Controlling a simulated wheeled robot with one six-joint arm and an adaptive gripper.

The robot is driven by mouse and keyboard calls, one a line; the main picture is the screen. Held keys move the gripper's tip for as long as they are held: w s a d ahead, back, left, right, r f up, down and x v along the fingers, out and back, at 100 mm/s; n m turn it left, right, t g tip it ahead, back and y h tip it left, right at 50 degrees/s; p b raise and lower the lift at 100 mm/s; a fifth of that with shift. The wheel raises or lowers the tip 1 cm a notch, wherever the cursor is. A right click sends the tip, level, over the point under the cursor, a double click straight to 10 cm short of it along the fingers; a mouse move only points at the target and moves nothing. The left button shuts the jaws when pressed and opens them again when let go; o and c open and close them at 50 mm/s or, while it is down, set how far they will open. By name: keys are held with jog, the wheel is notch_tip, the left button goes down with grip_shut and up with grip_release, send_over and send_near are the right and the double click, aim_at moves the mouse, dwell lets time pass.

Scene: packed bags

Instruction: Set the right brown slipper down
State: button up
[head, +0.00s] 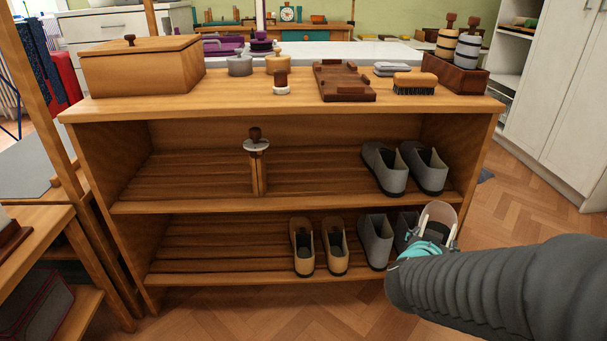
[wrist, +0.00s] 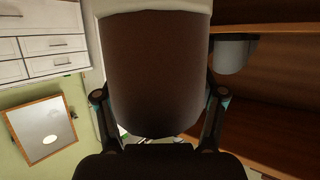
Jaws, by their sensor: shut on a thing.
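My gripper (head: 428,244) is shut on the brown slipper (head: 438,217), in front of the right end of the shelf unit's lower shelf. In the head view the slipper shows as a pale-rimmed piece standing up from the fingers. In the wrist view the brown slipper (wrist: 158,70) fills the middle, with a pale band at the top edge. The two fingers of my gripper (wrist: 160,105) press on its sides. From the head view I cannot tell whether the slipper touches the shelf. It partly hides the right grey shoe (head: 403,228) behind it.
The lower shelf (head: 215,262) also holds a tan pair (head: 335,248) and a left grey shoe (head: 376,240). The upper shelf (head: 330,190) holds another grey pair (head: 386,168). The lower shelf's left half is bare. A wooden box (head: 140,70) and a brush (head: 414,88) stand on top.

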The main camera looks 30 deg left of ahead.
jog(key=s+a+r+n+g+y+p, duration=0.15)
jog(key=a+r+n+y+p, duration=0.6)
jog(key=a, duration=0.75)
jog(key=w+a+r, duration=0.1)
jog(key=w+a, duration=0.4)
jog(key=w, duration=0.3)
jog(key=w+a+r, duration=0.1)
jog(key=w+a, duration=0.5)
jog(key=w, duration=0.2)
jog(key=shift+m+g+y, duration=0.25)
jog(key=f, duration=0.4)
jog(key=f+b, duration=0.1)
jog(key=f, duration=0.2)
jog(key=shift+w, duration=0.35)
jog(key=shift+w+a+f, duration=0.1)
jog(key=shift+w+f, duration=0.05)
jog(key=shift+f, duration=0.1)
